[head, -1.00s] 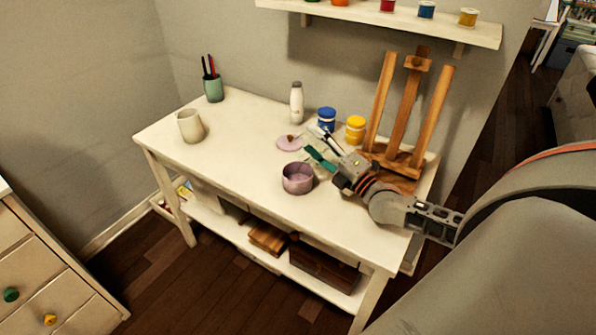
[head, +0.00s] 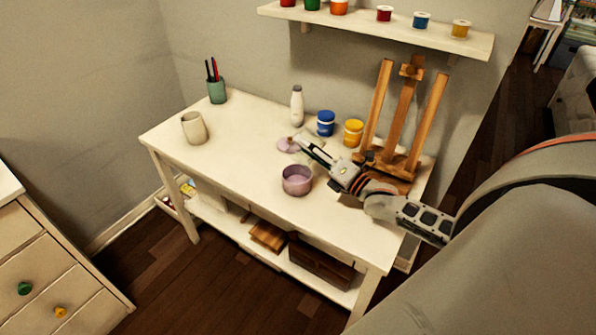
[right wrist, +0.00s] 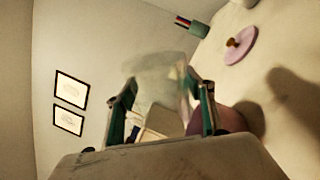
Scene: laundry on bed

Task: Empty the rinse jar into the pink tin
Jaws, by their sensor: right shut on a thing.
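The pink tin (head: 296,188) stands open and upright near the front edge of the white table. My right gripper (head: 312,150) is above and just behind it, to the right. In the right wrist view, its fingers (right wrist: 160,103) are shut on a clear, blurred jar (right wrist: 158,75), which I take to be the rinse jar. The jar looks tilted; its contents cannot be made out, and it hardly shows in the head view. The tin shows partly behind a finger in the right wrist view (right wrist: 232,119). My left gripper is not in view.
A pink lid (head: 287,145) lies behind the tin. A white bottle (head: 297,107), blue jar (head: 326,124), yellow jar (head: 353,133) and wooden easel (head: 403,120) stand at the back. A cream mug (head: 194,128) and green pen cup (head: 216,91) are left. The table's front left is clear.

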